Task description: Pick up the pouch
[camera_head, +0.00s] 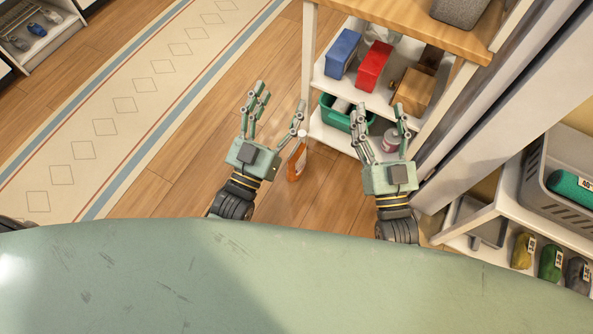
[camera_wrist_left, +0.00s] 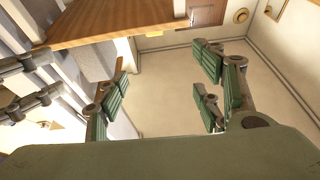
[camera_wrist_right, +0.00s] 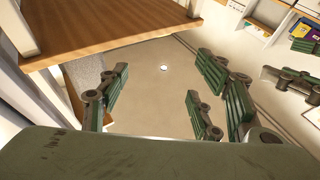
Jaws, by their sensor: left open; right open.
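Several small pouch-like bundles with tags sit on a low white shelf at the lower right of the head view: a yellow one (camera_head: 523,250), a green one (camera_head: 550,264) and a grey one (camera_head: 577,272). I cannot tell which is the task's pouch. My left gripper (camera_head: 279,100) is open and empty, left of the shelf unit. My right gripper (camera_head: 381,108) is open and empty, in front of the shelf unit's lower part. Both are well left of the bundles. The wrist views show open fingers with no pouch between them.
The wooden-topped shelf unit (camera_head: 398,18) holds a blue box (camera_head: 342,52), a red box (camera_head: 373,66), a brown box (camera_head: 412,91) and a green bin (camera_head: 335,119). An orange bottle (camera_head: 297,161) stands near my left gripper. A grey basket (camera_head: 545,199) is at right. Floor at left is clear.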

